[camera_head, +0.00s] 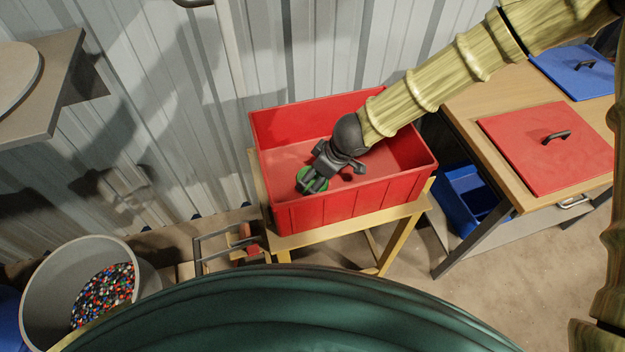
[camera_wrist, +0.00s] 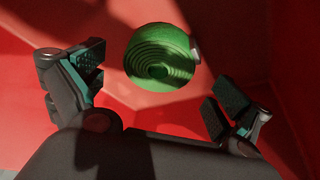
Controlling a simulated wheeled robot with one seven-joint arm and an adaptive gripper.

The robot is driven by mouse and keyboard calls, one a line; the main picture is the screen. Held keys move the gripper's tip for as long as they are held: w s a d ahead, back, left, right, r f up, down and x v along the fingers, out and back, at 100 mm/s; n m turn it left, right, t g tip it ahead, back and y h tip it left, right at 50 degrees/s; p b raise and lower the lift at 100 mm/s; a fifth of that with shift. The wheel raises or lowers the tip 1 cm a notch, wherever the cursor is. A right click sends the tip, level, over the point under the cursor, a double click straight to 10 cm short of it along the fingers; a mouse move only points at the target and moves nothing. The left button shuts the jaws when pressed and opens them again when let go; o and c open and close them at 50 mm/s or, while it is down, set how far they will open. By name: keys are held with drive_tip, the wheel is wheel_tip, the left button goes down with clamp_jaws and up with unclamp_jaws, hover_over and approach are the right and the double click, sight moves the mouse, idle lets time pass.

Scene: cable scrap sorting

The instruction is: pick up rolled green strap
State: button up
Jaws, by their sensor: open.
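The rolled green strap (camera_wrist: 160,57) lies inside the red crate, seen face-on as a coil with a small grey end piece at its right edge. In the head view the strap (camera_head: 311,178) shows partly behind my gripper, near the crate's left front corner. My gripper (camera_head: 312,184) reaches down into the crate over the strap. In the wrist view my gripper (camera_wrist: 158,91) is open, one finger to each side, with the strap beyond and between them. No finger visibly touches the strap. The red crate (camera_head: 362,204) stands on a wooden stand.
The crate walls surround my gripper closely, the left and front walls nearest. A grey bucket of coloured granules (camera_head: 57,262) stands at lower left.

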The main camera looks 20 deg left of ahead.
drive_tip(key=shift+w+a+f, duration=0.25)
drive_tip(key=shift+a+f, duration=0.1)
drive_tip(key=shift+f, duration=0.25)
drive_tip(key=shift+x, duration=1.05)
drive_tip(key=c, duration=1.2)
